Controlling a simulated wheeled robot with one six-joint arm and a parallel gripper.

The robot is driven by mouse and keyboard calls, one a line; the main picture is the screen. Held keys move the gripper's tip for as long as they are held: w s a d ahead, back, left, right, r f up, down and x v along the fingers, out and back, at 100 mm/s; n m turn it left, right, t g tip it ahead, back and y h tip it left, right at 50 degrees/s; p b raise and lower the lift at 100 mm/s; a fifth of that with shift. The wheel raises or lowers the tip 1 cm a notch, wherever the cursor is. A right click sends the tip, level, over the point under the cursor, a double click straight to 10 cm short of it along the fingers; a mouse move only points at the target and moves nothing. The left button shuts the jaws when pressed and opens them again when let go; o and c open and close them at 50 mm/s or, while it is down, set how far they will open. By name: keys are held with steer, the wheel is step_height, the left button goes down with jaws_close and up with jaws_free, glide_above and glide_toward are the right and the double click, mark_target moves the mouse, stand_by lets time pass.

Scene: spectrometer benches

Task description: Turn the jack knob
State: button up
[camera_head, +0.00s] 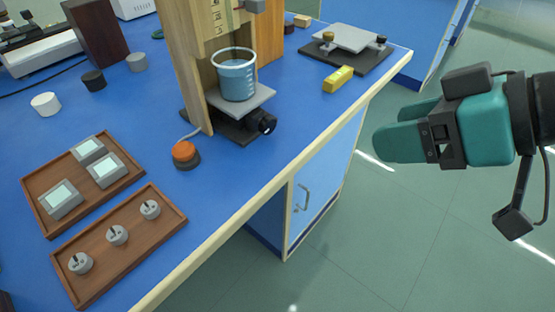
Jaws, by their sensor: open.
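The jack (245,98) stands on the blue bench, its grey top plate over a dark base. A black knob (264,123) sticks out of its right front side, towards the bench edge. A beaker of blue liquid (238,78) stands on the top plate. My teal gripper (393,127) is at the right, over the floor beyond the bench edge. It points left towards the jack, is open and empty, and is well apart from the knob. The gap between its fingers is partly hidden by the nearer finger.
A wooden stand (185,55) rises behind the jack. An orange button (185,153) sits to its left, a yellow block (338,79) to its right. Two wooden trays (178,214) (46,224) hold small devices and dials. A plate on a dark base (372,58) stands at the back right.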

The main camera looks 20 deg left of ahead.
steer(key=w+a+f+n+t+y+b, duration=0.1)
steer(key=w+a+f+y+b, duration=0.15)
steer(key=f+b, duration=0.3)
steer(key=p, duration=1)
glide_toward(271, 127)
steer(key=shift+t, duration=0.6)
steer(key=x, duration=0.6)
steer(key=p+x, duration=0.1)
steer(key=x, duration=0.2)
steer(key=shift+s+a+f, duration=0.2)
steer(key=shift+s+a, duration=0.05)
steer(key=shift+s, duration=0.1)
